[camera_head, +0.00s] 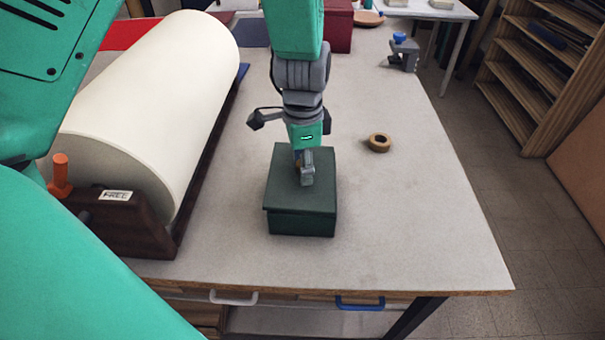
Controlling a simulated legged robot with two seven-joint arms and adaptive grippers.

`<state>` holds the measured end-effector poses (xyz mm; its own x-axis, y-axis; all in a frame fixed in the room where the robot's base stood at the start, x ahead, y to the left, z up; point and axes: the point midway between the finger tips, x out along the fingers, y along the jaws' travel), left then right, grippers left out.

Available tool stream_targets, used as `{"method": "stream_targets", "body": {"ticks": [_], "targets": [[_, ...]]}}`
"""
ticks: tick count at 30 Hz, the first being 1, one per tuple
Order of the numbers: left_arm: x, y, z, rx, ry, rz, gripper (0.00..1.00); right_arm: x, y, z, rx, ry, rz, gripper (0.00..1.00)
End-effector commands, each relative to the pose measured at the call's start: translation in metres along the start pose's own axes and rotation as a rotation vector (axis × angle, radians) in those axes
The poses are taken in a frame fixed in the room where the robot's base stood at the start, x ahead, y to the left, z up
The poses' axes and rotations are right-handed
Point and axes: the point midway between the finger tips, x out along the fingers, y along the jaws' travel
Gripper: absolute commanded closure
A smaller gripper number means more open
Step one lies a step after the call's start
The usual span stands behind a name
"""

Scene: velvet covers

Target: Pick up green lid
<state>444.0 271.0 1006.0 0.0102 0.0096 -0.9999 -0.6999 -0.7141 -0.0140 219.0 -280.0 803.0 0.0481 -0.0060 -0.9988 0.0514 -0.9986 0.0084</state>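A dark green box stands near the front middle of the table, and its flat green lid (282,188) sits on top of it. The box's front wall (302,223) shows below the lid's edge. A small brownish bit shows beside the fingers, too small to make out.
A large cream roll (150,100) in a dark wooden holder (130,225) lies along the left. A brown tape ring (379,142) lies right of the box. A grey clamp-like tool (403,52) is at the back right. The table's right front (420,230) is clear.

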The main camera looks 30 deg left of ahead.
Motion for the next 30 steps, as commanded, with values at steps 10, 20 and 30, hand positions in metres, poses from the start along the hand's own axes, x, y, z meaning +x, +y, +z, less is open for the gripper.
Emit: {"method": "stream_targets", "body": {"ticks": [10, 20, 30], "targets": [[0.002, 0.001, 0.000, 0.000, -0.002, 0.001, 1.00, 0.000, 0.000, 0.000, 0.000, 0.000, 0.000, 1.00], [-0.001, 0.000, 0.000, 0.001, -0.001, 0.000, 1.00, 0.000, 0.000, 0.000, 0.000, 0.000, 0.000, 1.00], [-0.061, -0.001, 0.000, 0.001, 0.003, -0.004, 1.00, -0.002, 0.000, 0.000, 0.000, 0.000, 0.000, 1.00]]}}
